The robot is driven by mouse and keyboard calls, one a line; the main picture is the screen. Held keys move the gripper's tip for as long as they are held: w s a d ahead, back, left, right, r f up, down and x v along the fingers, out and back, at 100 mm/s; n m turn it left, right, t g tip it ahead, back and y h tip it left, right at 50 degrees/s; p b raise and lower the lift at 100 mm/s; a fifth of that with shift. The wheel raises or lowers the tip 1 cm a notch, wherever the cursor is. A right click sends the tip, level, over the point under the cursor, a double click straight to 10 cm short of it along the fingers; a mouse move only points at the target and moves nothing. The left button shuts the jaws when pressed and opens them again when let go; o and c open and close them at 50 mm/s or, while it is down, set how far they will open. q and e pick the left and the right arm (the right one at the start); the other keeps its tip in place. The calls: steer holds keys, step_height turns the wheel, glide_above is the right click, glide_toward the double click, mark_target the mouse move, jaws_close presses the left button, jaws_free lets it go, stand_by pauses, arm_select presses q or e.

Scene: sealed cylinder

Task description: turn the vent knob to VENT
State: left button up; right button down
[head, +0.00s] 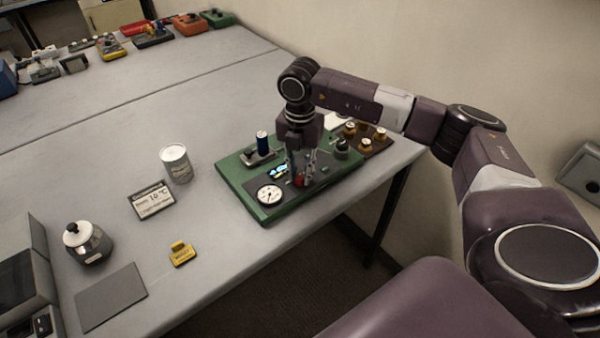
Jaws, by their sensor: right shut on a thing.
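A green-based apparatus (262,213) stands near the table's front right edge. It carries a round white dial gauge (270,194), a small lit blue display (278,171), a blue cylinder (262,140) on a dark stand, and a black knob (341,146). My right gripper (301,176) points straight down over the middle of the apparatus. Its fingers are shut around a small red knob (299,180), which they partly hide. Which way the knob points, and any VENT lettering, cannot be read. My left gripper is not in view.
Brass-coloured pieces on a brown tray (378,148) stand close behind my gripper. The table's middle is clear.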

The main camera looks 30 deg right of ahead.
mark_target(301, 176)
steer(key=shift+w+d+r, duration=0.1)
steer(key=shift+w+r, duration=0.05)
steer(key=shift+r, duration=0.05)
steer(key=c, duration=1.7)
jaws_free()
steer(key=shift+c, duration=0.2)
steer(key=shift+f, duration=0.1)
step_height(301, 176, up, 12)
steer(key=shift+s+f, duration=0.1)
steer(key=shift+s, duration=0.1)
